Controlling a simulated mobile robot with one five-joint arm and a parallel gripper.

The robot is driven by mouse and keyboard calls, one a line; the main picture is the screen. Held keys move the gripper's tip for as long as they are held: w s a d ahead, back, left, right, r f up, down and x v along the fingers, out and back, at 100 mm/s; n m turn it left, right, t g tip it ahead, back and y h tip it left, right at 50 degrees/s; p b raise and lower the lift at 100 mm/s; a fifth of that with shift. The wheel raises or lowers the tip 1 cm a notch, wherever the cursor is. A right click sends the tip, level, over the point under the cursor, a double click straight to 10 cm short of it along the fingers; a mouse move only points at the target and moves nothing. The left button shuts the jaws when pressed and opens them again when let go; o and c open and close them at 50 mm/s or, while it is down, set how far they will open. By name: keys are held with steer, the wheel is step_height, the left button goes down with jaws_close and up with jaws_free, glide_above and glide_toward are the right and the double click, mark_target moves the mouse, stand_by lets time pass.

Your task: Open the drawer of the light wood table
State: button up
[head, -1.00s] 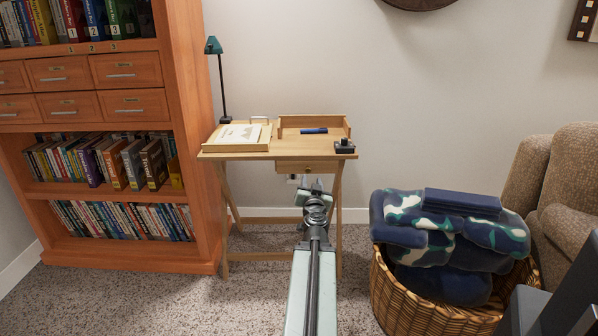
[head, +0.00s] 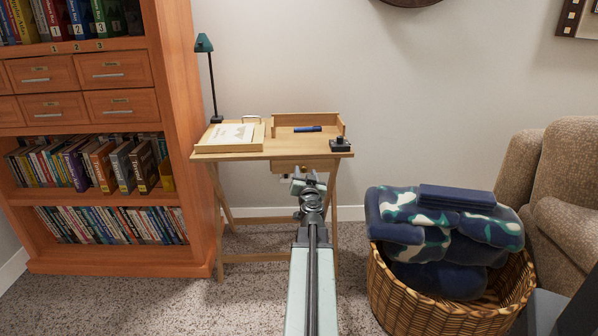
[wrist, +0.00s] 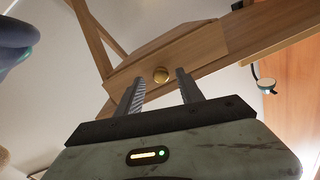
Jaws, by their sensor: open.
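The light wood table (head: 228,156) stands against the wall in the head view. Its drawer (head: 318,166) is under the right part of the top and looks closed. In the wrist view the drawer front (wrist: 205,50) carries a round brass knob (wrist: 161,75). My gripper (wrist: 160,77) is open and empty, its two fingers apart on either side of the knob in the picture. The knob appears near the fingertips; I cannot tell if it lies between them. In the head view my gripper (head: 289,178) is just in front of the drawer, and my arm hides the knob.
An orange bookcase (head: 184,120) stands close at the table's left. A wicker basket (head: 405,300) with folded blankets is at the right, before a brown armchair (head: 565,180).

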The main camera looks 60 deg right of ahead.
steer(key=shift+x, duration=0.85)
steer(key=shift+a, duration=0.1)
jaws_close()
steer(key=shift+w, duration=0.1)
steer(key=shift+w+a, duration=0.1)
stand_by(0.4)
